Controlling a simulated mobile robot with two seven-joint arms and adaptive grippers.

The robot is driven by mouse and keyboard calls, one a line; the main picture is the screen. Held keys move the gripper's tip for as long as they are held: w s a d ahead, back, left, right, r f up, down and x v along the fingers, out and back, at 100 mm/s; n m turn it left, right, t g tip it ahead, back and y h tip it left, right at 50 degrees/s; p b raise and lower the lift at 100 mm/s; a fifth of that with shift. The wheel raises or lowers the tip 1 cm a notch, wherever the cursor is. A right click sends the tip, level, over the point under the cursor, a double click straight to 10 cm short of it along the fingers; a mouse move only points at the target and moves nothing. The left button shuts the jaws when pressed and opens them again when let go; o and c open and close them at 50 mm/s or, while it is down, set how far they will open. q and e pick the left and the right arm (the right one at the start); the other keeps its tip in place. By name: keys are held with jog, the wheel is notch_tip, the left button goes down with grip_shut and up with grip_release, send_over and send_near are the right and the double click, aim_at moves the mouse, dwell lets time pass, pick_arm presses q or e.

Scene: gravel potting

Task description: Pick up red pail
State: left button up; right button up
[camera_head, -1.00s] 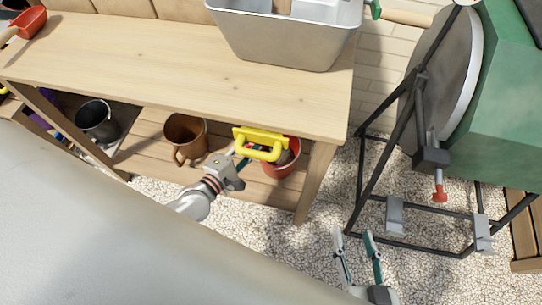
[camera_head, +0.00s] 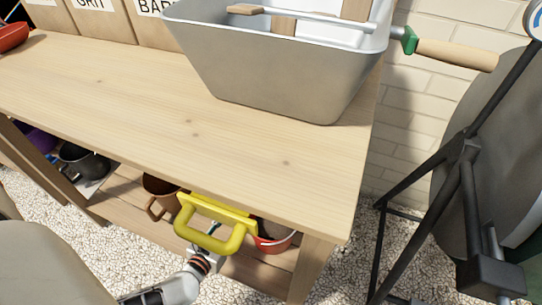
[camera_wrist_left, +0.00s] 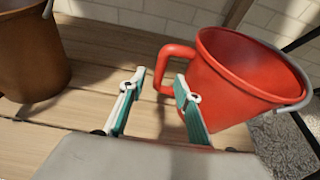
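The red pail (camera_head: 272,243) stands on the lower shelf under the bench, partly hidden by a yellow handled object. In the left wrist view the red pail (camera_wrist_left: 245,70) is at the right, its side handle loop facing my left gripper (camera_wrist_left: 160,80). That gripper is open and empty, with its fingertips on either side of the loop's lower part; I cannot tell whether they touch it. In the head view my left gripper (camera_head: 210,252) reaches under the bench edge, its fingers mostly hidden. My right gripper is out of view.
The yellow handled object (camera_head: 212,225) is at the bench's front edge, above my left gripper. A brown pot (camera_head: 160,195) and a dark bucket (camera_head: 85,165) are farther left on the shelf. A bench leg (camera_head: 312,270) stands right of the pail. A grey tub (camera_head: 280,75) sits on top.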

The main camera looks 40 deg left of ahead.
pick_arm(q)
jog(key=b+x, duration=0.1)
jog(key=x, duration=0.4)
jog(key=shift+w+a, duration=0.1)
jog(key=shift+w, duration=0.3)
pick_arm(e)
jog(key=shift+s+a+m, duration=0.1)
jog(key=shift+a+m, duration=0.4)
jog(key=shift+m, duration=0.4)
pick_arm(q)
jog(key=shift+c, duration=0.5)
grip_shut()
jog(key=shift+w+r, duration=0.1)
jog(key=shift+r, duration=0.05)
